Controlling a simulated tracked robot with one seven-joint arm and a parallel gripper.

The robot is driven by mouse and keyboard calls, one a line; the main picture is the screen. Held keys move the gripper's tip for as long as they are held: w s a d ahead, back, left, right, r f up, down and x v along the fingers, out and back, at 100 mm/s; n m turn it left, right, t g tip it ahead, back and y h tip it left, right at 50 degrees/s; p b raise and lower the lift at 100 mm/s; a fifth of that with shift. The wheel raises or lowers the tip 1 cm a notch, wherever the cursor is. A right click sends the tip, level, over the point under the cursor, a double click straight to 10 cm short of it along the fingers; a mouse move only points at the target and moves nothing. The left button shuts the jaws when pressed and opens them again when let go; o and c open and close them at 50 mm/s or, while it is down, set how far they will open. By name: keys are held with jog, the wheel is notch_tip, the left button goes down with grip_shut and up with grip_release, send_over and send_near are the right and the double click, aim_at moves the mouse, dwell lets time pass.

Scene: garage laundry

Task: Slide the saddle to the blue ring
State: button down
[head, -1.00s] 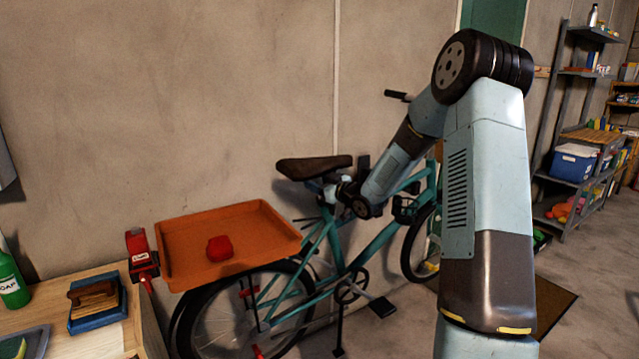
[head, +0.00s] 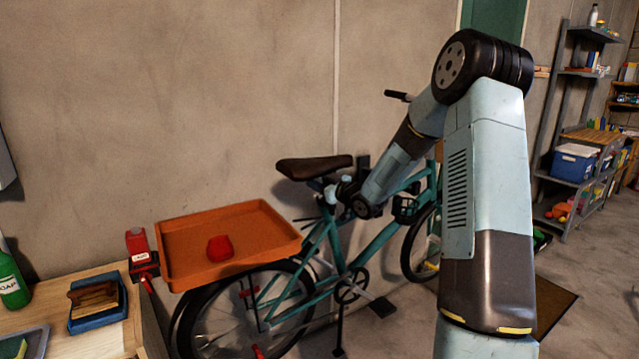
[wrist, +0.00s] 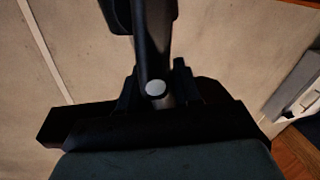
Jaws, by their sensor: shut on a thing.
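The dark brown saddle (head: 315,167) sits on top of the teal bicycle (head: 345,262), which stands along the wall. My gripper (head: 330,194) is just below the saddle, at the seat post. In the wrist view the dark seat post (wrist: 153,45) runs down between the fingers of my gripper (wrist: 157,92), which is shut on it. A pale round spot shows on the post between the fingers. Part of a dark shape, perhaps the saddle, shows at the top edge of the wrist view. I cannot make out a blue ring in either view.
An orange tray (head: 180,242) with a red item (head: 220,247) is over the rear wheel. A workbench (head: 110,338) with a brush and a green bottle (head: 12,283) is at left. A grey shelf unit (head: 552,120) stands at right. The wall is close behind the bicycle.

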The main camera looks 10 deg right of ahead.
aim_at(310, 160)
jog(key=a+r, duration=0.1)
jog(key=r, duration=0.3)
jog(key=a+r, duration=0.1)
jog(key=r, duration=0.3)
jog(key=s+a+r, duration=0.1)
jog(key=r, duration=0.3)
jog(key=shift+w, duration=0.1)
jog(key=c, duration=0.9)
grip_release()
jog(key=shift+f, duration=0.15)
jog(key=shift+d, duration=0.1)
jog(key=v, duration=1.4)
jog(key=shift+f, duration=0.1)
